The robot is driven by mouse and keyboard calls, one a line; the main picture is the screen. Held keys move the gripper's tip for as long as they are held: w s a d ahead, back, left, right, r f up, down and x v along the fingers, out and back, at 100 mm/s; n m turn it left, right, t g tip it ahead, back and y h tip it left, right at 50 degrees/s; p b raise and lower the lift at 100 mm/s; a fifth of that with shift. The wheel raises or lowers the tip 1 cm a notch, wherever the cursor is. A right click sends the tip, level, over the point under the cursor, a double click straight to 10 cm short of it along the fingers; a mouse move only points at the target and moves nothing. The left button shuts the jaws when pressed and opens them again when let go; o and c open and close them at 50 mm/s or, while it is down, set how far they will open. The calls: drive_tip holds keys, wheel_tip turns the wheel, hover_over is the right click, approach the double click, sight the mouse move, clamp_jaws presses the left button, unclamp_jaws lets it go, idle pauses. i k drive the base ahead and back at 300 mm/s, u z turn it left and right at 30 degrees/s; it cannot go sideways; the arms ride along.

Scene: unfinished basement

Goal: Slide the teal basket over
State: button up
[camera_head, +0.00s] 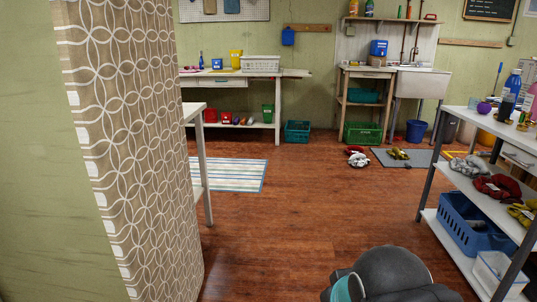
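A teal basket (297,131) stands on the floor by the right leg of the white table at the back. A second teal basket or bin (364,96) sits on the middle shelf of the small wooden stand beside the sink. I cannot tell which of the two the task names. Both are far across the room from me. A dark grey part of my own arm with a teal ring shows at the bottom edge. My gripper's fingers are not in view.
The wood floor ahead is mostly open. A patterned curtain (135,140) and a white table leg (204,165) bound the left. A shelf unit (440,222) with a blue basket (470,222) stands close on the right. A striped rug (228,174), grey mat (385,157) and gloves (357,157) lie ahead.

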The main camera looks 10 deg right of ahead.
sight(293, 136)
drive_tip(key=z, duration=0.45)
drive_tip(key=i, duration=1.8)
drive_tip(key=z, duration=0.55)
drive_tip(key=i, duration=3.3)
drive_tip(key=u, duration=0.1)
